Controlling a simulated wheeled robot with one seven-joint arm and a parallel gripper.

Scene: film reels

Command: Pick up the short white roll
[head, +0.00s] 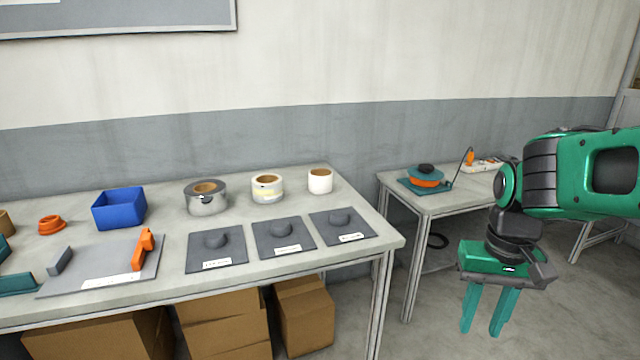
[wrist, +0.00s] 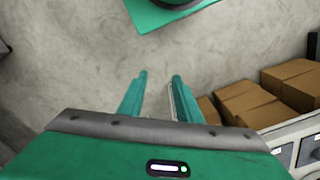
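A small white roll (head: 320,182) with a brown core stands upright at the back right of the long table, the rightmost of three rolls. Left of it stand a larger cream roll (head: 267,190) with a yellowish band and a wide silver-grey roll (head: 206,200). My gripper (head: 482,332) hangs fingers down, right of the long table and well apart from the rolls. Its two green fingers are apart with nothing between them, as the wrist view (wrist: 156,80) also shows. No roll shows in the wrist view.
Three dark pads (head: 285,252) with round knobs and labels lie in front of the rolls. A blue bin (head: 118,212) and an orange-handled tool (head: 142,250) are at left. Cardboard boxes (head: 305,318) sit under the long table (head: 385,240). A smaller table (head: 440,203) stands at right.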

